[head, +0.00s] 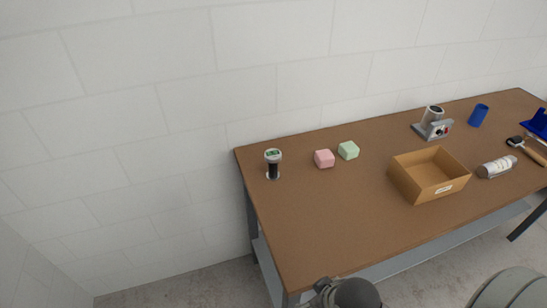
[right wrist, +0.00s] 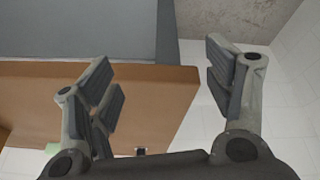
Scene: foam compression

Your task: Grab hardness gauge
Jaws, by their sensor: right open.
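The hardness gauge (head: 273,164), a small upright device with a silver top, a green display and a dark body, stands near the left end of the brown table (head: 310,220). A pink foam cube (head: 324,159) and a green foam cube (head: 348,150) sit to its right. In the right wrist view my right gripper (right wrist: 165,85) is open, with its two fingers wide apart and nothing between them. The table's edge shows behind the fingers. The gauge is not clearly seen there. My left gripper is not in view.
An open cardboard box (head: 408,185) stands on the table's right part. Behind it are a grey device (head: 436,130) and a blue cup (head: 479,115). A white cylinder (head: 497,167) lies right of the box. The table's front left is clear. A white wall runs behind.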

